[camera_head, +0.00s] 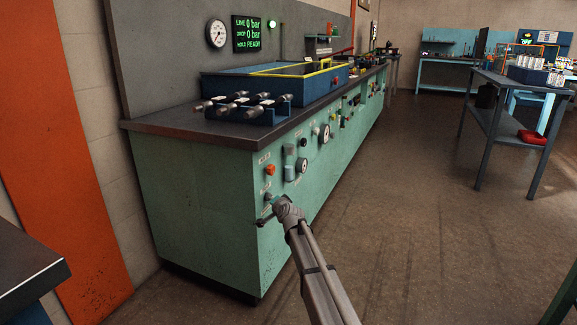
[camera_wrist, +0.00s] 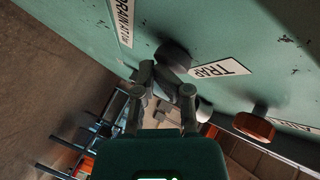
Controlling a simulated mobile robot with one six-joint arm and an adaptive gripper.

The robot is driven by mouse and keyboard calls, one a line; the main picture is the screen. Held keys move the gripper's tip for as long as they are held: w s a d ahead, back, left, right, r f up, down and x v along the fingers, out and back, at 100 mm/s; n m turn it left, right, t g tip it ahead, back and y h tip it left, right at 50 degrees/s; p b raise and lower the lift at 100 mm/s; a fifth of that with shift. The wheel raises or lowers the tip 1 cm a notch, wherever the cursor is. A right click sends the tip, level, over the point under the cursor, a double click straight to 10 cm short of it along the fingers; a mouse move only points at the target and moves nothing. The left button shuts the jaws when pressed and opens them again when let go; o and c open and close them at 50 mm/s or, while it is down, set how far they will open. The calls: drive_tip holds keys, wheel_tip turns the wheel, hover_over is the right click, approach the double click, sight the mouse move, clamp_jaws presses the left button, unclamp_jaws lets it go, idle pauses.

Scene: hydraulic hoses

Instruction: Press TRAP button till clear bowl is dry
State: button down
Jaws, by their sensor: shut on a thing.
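The TRAP button (camera_wrist: 174,54) is a dark round knob on the green panel in the wrist view, beside its white TRAP label (camera_wrist: 220,70). My gripper (camera_wrist: 167,82) has its fingertips around the outer end of this knob, shut on it; the fingers partly hide the contact. In the head view my gripper (camera_head: 272,204) reaches the near end of the panel, below an orange button (camera_head: 270,170). A pale grey cylinder (camera_head: 289,164) beside the orange button may be the clear bowl; I cannot tell whether it holds water.
A dark lever (camera_head: 264,221) sits just below my gripper. The green bench (camera_head: 200,190) carries a blue tray (camera_head: 318,90).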

drive_tip(key=shift+s+f, duration=0.1)
drive_tip(key=s+d, duration=0.2)
drive_tip(key=d, duration=0.3)
drive_tip(key=shift+d, duration=0.4)
idle(0.4)
idle(0.5)
drive_tip(key=s+d+f+n+g+h+p, duration=0.25)
drive_tip(key=s+d+g, duration=0.4)
drive_tip(key=s, duration=0.65)
drive_tip(key=s+d+f+n+g+h+p, duration=0.1)
drive_tip(key=s+d+n+g+h+p, duration=0.2)
drive_tip(key=s+d, duration=0.9)
drive_tip(key=s+d+f+n+g+h+p, duration=0.15)
drive_tip(key=s+d+g+p, duration=0.35)
drive_tip(key=s, duration=1)
wheel_tip(320, 180, up, 37)
drive_tip(key=d+p, duration=0.1)
drive_tip(key=p, duration=3.4)
drive_tip(key=shift+m+t+p, duration=0.3)
drive_tip(key=shift+t+p, duration=0.05)
drive_tip(key=shift+d+f, duration=0.1)
